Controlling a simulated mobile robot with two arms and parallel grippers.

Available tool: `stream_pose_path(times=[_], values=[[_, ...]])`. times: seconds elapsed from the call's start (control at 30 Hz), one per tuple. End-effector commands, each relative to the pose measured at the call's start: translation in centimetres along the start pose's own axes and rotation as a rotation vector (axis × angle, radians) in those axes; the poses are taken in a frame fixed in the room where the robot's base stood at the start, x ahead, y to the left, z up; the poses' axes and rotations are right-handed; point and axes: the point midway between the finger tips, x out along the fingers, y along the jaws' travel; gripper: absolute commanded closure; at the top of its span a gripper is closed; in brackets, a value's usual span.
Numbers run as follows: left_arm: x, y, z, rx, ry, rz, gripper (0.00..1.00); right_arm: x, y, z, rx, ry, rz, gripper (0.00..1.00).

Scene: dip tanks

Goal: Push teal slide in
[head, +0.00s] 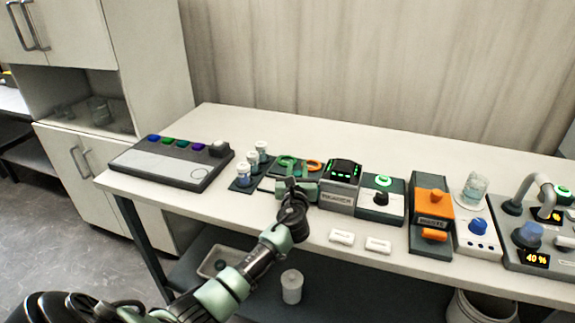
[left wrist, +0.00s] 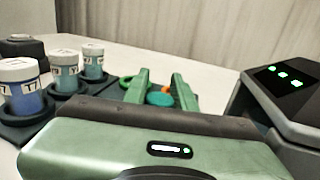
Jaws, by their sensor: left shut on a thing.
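My left gripper (head: 292,184) is over the bench, just left of the grey box with a dark green-lit top (head: 342,185). In the left wrist view its two green fingers (left wrist: 161,88) stand a little apart, with a small rounded teal piece (left wrist: 160,99) between them. This piece looks like part of the teal slide; the fingers are shut on it. The gripper body hides the rest of it, and how far in it sits cannot be seen. A green ring (head: 287,160) and an orange ring (head: 314,165) lie just behind the gripper. My right gripper is not in view.
Several capped jars (head: 244,172) stand in a dark rack left of the gripper. A grey button panel (head: 172,163) is farther left. A green-lit box (head: 381,200), an orange device (head: 432,205) and two white blocks (head: 342,237) are to the right. The back of the bench is clear.

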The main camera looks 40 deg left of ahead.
Motion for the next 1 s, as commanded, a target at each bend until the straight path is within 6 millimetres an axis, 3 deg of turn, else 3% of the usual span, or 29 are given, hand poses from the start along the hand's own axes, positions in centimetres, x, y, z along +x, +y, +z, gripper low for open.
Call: stream_pose_path(times=[0.2, 0.23, 0.3, 0.67, 1.0], values=[[0.0, 0.1, -0.1, 0.002, 0.001, 0.002, 1.0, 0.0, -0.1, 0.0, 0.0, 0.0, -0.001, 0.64], [0.0, 0.1, -0.1, 0.002, 0.001, 0.002, 0.68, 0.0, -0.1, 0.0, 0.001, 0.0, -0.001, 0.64], [0.0, 0.1, -0.1, 0.002, 0.001, 0.002, 0.52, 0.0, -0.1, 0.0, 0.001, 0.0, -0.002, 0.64], [-0.3, 0.1, 0.0, 0.002, 0.0, 0.002, 0.52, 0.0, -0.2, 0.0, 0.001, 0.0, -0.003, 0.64], [-5.5, 0.1, -0.1, 0.002, 0.001, 0.0, 0.52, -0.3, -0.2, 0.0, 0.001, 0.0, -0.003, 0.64]])
